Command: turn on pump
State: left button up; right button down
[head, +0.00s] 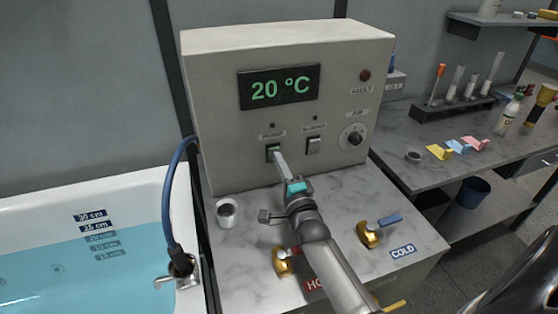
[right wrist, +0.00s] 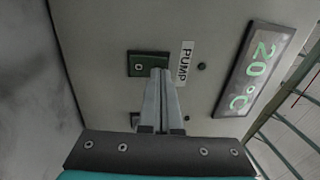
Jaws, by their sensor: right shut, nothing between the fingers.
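The cream control box (head: 225,110) stands on the marble counter and carries the pump switch (head: 270,150) at the lower left of its front. In the right wrist view the switch's dark green plate (right wrist: 137,63) sits beside the label PUMP (right wrist: 186,63). My right gripper (head: 278,157) is shut and empty, with its fingertips at the switch; it also shows in the right wrist view (right wrist: 161,74). The tips cover part of the switch, and I cannot tell whether they touch it or how the rocker stands. The small lamp (head: 272,125) above it looks dark. My left gripper is not in view.
A second switch (head: 313,145) and a round knob (head: 353,137) are to the right. The display (head: 279,87) reads 20 °C. A water-filled tub (head: 70,270) with a blue hose (head: 167,190) is at left.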

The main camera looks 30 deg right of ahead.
jog(key=shift+w+d+r, duration=0.1)
jog(key=shift+w, duration=0.35)
jog(key=shift+w+r, duration=0.15)
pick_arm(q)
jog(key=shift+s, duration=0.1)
